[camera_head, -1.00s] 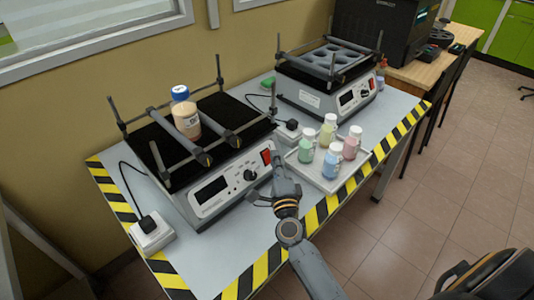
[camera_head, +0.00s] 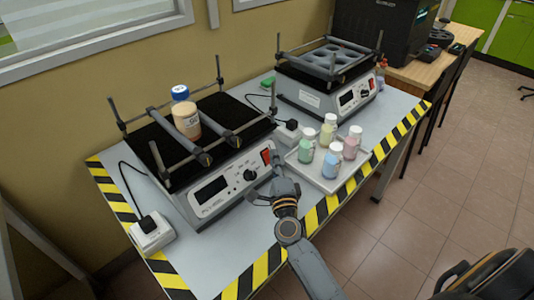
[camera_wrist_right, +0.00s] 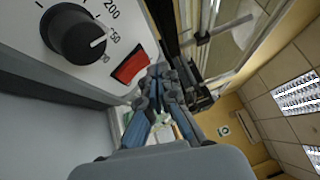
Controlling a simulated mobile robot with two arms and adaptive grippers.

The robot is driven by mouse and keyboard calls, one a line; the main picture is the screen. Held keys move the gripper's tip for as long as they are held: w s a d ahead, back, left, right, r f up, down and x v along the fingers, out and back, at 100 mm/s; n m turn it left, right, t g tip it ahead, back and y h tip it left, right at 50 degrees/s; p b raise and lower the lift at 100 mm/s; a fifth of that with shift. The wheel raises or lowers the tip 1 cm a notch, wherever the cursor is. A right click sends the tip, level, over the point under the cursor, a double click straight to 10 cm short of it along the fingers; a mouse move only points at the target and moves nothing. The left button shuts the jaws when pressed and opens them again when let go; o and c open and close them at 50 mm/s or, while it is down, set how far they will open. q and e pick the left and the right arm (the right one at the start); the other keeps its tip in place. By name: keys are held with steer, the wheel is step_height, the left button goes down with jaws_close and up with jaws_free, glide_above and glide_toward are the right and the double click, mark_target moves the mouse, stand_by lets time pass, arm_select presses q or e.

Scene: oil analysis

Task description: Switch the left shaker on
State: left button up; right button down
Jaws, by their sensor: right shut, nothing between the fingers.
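The left shaker (camera_head: 226,189) stands on the table, with a dark display and a black knob (camera_head: 250,174) on its front panel. Its red switch (camera_head: 266,157) sits at the panel's right end. A blue-capped bottle (camera_head: 186,116) stands upright between the bars on its black platform. My right gripper (camera_head: 273,168) is shut and empty, just in front of the panel near the switch. In the right wrist view the fingertips (camera_wrist_right: 158,72) are close beside the red switch (camera_wrist_right: 130,67); I cannot tell whether they touch it. My left gripper is not in view.
A white tray (camera_head: 302,173) with several small coloured bottles stands right of my gripper. A second shaker (camera_head: 327,86) stands behind it. A white power socket (camera_head: 152,233) lies at the table's left. Yellow-black tape marks the table edge.

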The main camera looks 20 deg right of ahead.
steer(key=shift+w+a+f, duration=0.1)
steer(key=shift+w+f, duration=0.05)
steer(key=shift+w, duration=0.05)
